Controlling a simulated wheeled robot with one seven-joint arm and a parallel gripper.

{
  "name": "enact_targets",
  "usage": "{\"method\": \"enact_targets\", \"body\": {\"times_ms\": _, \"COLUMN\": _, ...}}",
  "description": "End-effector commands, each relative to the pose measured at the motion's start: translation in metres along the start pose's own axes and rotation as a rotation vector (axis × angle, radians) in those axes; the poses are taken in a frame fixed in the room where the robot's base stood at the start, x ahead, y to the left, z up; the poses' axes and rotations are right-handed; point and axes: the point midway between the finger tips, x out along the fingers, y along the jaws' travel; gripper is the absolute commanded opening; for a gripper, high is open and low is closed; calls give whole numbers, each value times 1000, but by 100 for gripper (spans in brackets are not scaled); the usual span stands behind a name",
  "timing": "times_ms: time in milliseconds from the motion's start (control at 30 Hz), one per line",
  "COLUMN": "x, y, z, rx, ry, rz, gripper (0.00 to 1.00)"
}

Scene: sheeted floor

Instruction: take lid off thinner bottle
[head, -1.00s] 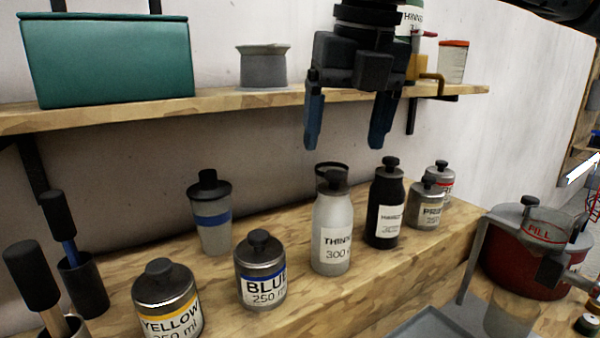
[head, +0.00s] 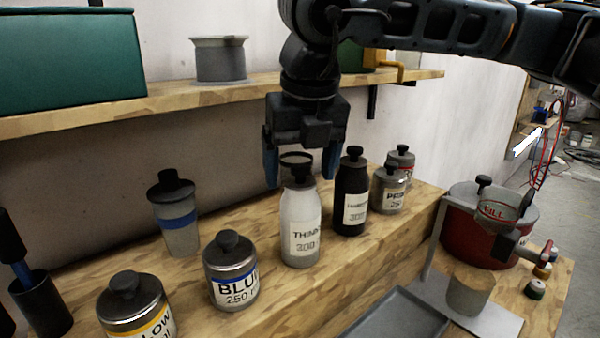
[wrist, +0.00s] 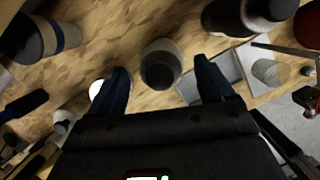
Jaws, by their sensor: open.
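The thinner bottle (head: 301,222) is pale grey with a white label and stands upright on the wooden ledge. Its dark lid (head: 301,172) is on its neck, with a thin black ring shape showing at the top. My gripper (head: 301,178) points down over the bottle, open, with a blue finger on either side of the lid in the head view. The wrist view shows the bottle (wrist: 160,66) from above, just beyond and between the two open fingertips (wrist: 161,66). I cannot tell whether either finger touches the lid.
A black bottle (head: 350,200) stands close on the right, with metal cans (head: 388,190) behind it. The blue can (head: 231,275) and a blue-banded cup (head: 178,225) are to the left. A shelf (head: 200,97) runs behind. A grey tray (head: 395,325) and red pot (head: 480,240) are lower right.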

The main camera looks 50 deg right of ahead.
Motion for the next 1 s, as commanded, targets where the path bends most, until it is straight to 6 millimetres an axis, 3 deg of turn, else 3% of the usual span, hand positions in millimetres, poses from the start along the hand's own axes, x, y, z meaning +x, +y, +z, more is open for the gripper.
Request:
{"method": "enact_targets", "body": {"times_ms": 133, "x": 0, "y": 0, "z": 0, "rx": 0, "ry": 0, "rz": 0, "gripper": 81}}
{"method": "enact_targets", "body": {"times_ms": 733, "x": 0, "y": 0, "z": 0, "rx": 0, "ry": 0, "rz": 0, "gripper": 24}}
{"method": "enact_targets", "body": {"times_ms": 1000, "x": -1, "y": 0, "z": 0, "rx": 0, "ry": -1, "rz": 0, "gripper": 23}}
